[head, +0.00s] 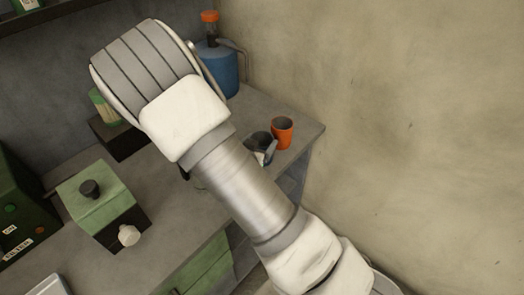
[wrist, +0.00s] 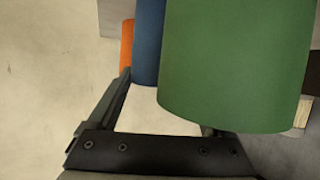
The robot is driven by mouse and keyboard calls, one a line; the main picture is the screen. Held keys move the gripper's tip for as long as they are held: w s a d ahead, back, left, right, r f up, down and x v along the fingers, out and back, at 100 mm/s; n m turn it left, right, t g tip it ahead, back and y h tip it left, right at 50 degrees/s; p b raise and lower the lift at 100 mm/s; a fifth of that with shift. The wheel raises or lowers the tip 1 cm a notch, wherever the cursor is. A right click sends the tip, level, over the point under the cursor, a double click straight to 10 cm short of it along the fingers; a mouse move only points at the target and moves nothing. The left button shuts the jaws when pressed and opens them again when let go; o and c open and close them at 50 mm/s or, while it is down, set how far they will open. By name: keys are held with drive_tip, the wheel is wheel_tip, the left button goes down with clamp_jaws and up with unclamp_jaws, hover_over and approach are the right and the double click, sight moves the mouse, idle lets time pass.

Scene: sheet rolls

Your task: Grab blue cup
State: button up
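The blue cup (wrist: 148,42) shows in the wrist view as a narrow blue strip between an orange cup (wrist: 126,45) and a large green cup (wrist: 235,65), which covers its right part. My gripper (wrist: 160,105) is open. Its left finger reaches up to the blue cup's left edge, and the right finger is mostly hidden behind the green cup. Whether a finger touches the blue cup I cannot tell. In the head view a dark bluish cup (head: 259,138), partly covered by a grey gripper part, stands beside the orange cup (head: 282,132). The green cup is hidden there.
The grey bench (head: 308,128) ends at a corner right of the orange cup, near a beige wall (head: 420,110). A blue container (head: 221,68) with an orange cap stands at the back. A green box (head: 101,199) with knobs stands left. My arm covers the bench middle.

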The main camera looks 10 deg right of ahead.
clamp_jaws()
drive_tip(key=shift+r, duration=0.15)
drive_tip(key=shift+r, duration=0.6)
drive_tip(key=s+d+r+p, duration=0.5)
drive_tip(key=d+r+p, duration=0.4)
drive_tip(key=p, duration=0.4)
drive_tip(key=shift+s+d+r, duration=0.3)
drive_tip(key=shift+d+r, duration=0.1)
drive_tip(key=shift+d, duration=0.05)
